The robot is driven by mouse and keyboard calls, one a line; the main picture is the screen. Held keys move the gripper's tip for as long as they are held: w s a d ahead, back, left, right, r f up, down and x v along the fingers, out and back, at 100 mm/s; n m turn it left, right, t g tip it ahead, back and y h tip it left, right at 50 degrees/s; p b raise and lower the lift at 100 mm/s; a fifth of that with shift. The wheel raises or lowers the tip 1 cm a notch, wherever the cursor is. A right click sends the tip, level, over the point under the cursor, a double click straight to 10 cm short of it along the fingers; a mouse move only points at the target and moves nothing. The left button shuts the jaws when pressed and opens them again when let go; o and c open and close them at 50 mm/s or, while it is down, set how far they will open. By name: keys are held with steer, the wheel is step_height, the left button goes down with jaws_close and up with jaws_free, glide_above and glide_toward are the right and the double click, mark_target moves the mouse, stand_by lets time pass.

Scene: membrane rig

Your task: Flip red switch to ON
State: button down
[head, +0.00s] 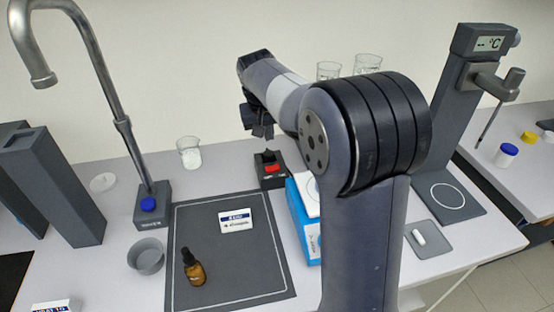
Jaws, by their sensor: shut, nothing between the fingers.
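The red switch (272,169) sits on a small dark box (268,183) at the middle of the bench, left of the blue device. I cannot read its ON or OFF position at this size. My gripper (262,134) is shut and empty, pointing down above the dark box, a little behind and left of the red switch. It looks apart from the switch. My arm covers the area to the right of the box.
A blue-and-white device (303,225) stands right of the box, partly behind my arm. A dark mat (215,273) in front holds a label card (236,220) and brown dropper bottle (193,267). A beaker (188,152) and tap (120,115) stand left. A grey stand (448,125) stands right.

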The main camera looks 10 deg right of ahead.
mark_target(278, 166)
steer(key=x, duration=0.4)
steer(key=p+x, duration=0.1)
steer(key=x, duration=0.3)
steer(key=s+d+p+x, duration=0.1)
steer(key=x, duration=0.3)
steer(key=shift+w+f, duration=0.1)
steer(key=shift+f, duration=0.3)
steer(key=shift+d+f, duration=0.1)
steer(key=shift+f, duration=0.2)
steer(key=shift+d+f+y, duration=0.3)
steer(key=shift+f+y, duration=0.05)
steer(key=shift+y, duration=0.15)
steer(key=shift+a, duration=0.15)
steer(key=shift+a+r, duration=0.2)
steer(key=shift+a, duration=0.45)
